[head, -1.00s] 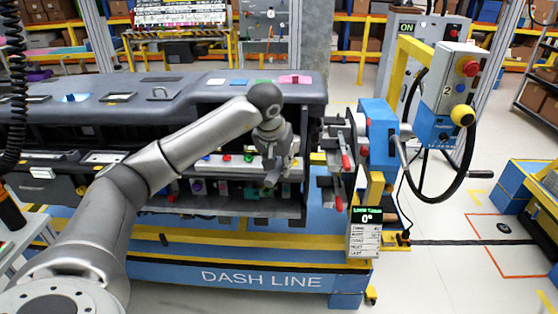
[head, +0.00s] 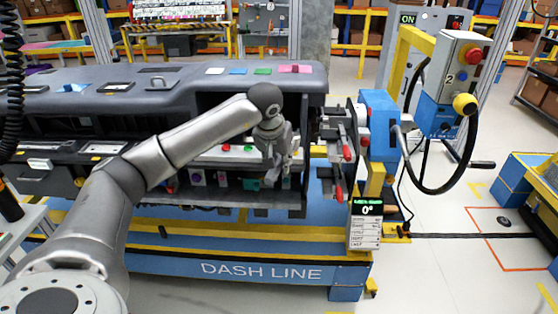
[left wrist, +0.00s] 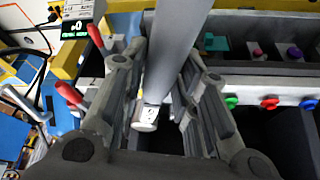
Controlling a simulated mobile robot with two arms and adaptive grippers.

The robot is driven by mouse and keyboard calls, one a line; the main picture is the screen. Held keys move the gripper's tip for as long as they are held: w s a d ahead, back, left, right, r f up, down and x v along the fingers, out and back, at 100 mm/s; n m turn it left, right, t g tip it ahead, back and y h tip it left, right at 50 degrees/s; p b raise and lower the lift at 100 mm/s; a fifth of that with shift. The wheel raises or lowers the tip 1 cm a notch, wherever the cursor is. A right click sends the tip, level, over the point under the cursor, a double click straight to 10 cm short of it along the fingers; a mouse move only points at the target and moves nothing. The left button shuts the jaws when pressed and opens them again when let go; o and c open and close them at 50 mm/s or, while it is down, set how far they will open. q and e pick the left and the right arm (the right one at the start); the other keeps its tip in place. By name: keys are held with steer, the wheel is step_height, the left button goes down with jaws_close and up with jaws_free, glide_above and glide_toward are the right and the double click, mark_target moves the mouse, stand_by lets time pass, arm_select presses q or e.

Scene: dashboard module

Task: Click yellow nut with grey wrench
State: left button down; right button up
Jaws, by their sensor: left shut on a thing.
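My left gripper (head: 279,165) is at the right end of the dashboard module (head: 170,82), in front of its open lower side. In the left wrist view its fingers (left wrist: 163,62) are closed around a light grey bar (left wrist: 178,45), which looks like the grey wrench. The bar runs from the top edge down between the fingers, with a white marked end (left wrist: 147,115) near the palm. The far end of the bar is cut off. In the head view the wrench is too small to make out. I cannot pick out the yellow nut. My right gripper is not in view.
Red-handled clamps (head: 347,152) and a blue stand (head: 380,128) with a handwheel (head: 470,165) are right of the module. A green-headed display (head: 367,208) reads 0°. Coloured knobs (left wrist: 269,103) line the module. Floor (head: 440,275) at the right front is clear.

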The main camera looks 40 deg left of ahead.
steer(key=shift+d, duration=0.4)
arm_select(q)
steer(key=shift+f+b, duration=0.4)
steer(key=shift+f, duration=0.1)
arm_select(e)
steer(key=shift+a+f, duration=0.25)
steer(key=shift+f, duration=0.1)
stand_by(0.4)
arm_select(q)
steer(key=shift+s+a+m, duration=0.1)
steer(key=shift+a+m, duration=0.2)
stand_by(0.4)
steer(key=shift+f, duration=0.1)
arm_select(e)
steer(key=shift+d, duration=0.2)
arm_select(q)
steer(key=shift+s+a+m+h, duration=0.1)
steer(key=shift+a+m+h, duration=0.2)
steer(key=shift+a+m, duration=0.35)
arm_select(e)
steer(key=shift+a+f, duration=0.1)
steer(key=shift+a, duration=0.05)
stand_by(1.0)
arm_select(q)
steer(key=shift+a+m, duration=0.45)
steer(key=shift+a, duration=0.25)
stand_by(1.3)
